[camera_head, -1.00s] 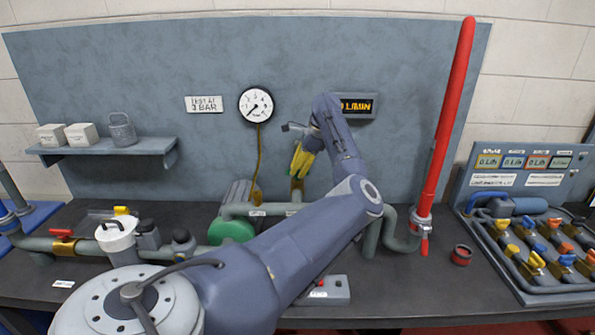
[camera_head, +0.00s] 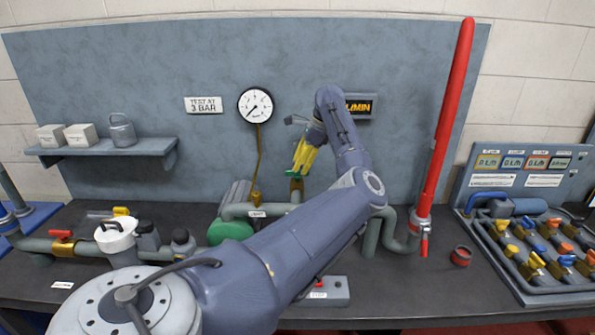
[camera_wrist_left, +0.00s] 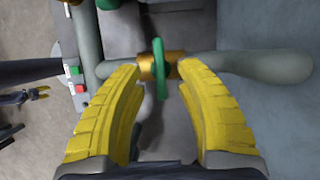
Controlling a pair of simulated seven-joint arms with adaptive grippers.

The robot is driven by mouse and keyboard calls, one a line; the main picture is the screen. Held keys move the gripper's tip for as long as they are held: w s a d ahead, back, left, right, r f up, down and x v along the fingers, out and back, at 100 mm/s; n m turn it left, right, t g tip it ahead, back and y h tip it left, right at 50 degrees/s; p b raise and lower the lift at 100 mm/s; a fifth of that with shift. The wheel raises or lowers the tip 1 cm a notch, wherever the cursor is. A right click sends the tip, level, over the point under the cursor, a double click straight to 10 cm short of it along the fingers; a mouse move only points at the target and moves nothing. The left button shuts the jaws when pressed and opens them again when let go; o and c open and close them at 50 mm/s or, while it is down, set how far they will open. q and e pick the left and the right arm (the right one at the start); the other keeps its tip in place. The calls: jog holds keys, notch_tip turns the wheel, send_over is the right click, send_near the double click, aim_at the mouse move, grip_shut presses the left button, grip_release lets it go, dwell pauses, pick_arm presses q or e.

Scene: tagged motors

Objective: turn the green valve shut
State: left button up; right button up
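The green valve handle (camera_wrist_left: 161,68) shows edge-on in the left wrist view, on a brass body (camera_wrist_left: 150,65) set in a grey pipe. It stands across the pipe line in that picture. My left gripper (camera_wrist_left: 159,75) is open, with one yellow finger on each side of the handle and a gap to both. In the head view my left gripper (camera_head: 304,157) points down just above the small green handle (camera_head: 293,174) on its brass fitting (camera_head: 296,184). Whether a fingertip touches the valve I cannot tell. My right gripper is not in view.
A pressure gauge (camera_head: 255,106) stands left of the gripper, and a tall red lever (camera_head: 446,120) rises to the right. A green motor end (camera_head: 231,231) and pipework lie below. A valve panel (camera_head: 530,250) sits at far right. My forearm hides part of the bench.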

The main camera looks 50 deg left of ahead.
pick_arm(q)
jog(key=v, duration=0.9)
jog(key=shift+r, duration=0.15)
